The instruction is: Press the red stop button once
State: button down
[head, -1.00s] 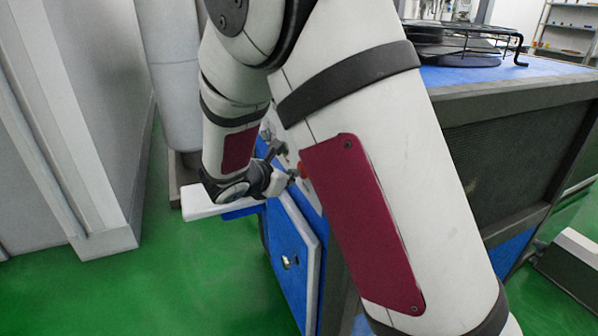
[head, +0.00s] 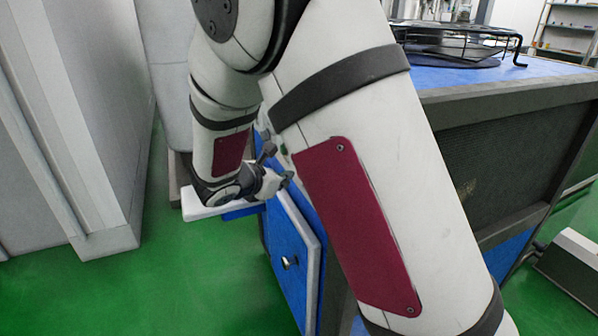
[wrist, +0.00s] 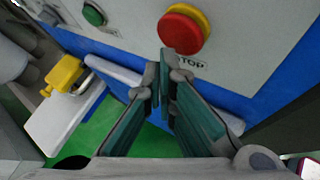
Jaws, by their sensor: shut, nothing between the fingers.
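The red stop button (wrist: 181,33) sits on a yellow ring on a grey panel (wrist: 255,30) at the top middle of the wrist view. A "STOP" label (wrist: 189,62) is just below it. My gripper (wrist: 165,72) is shut and empty. Its fingertips overlap the button's lower left edge in that view; I cannot tell whether they touch it. In the head view my gripper (head: 286,179) is beside the blue cabinet's front, partly behind my own arm. The button is hidden in the head view.
A green button (wrist: 93,14) is left of the red one. A yellow part (wrist: 63,76) with a metal loop is at the left. The blue cabinet door (head: 290,260) is below my gripper. A pale cabinet (head: 70,110) stands left; green floor lies between.

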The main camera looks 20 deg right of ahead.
jog(key=a, duration=0.5)
jog(key=shift+p, duration=0.4)
jog(key=shift+a, duration=0.1)
dwell(0.7)
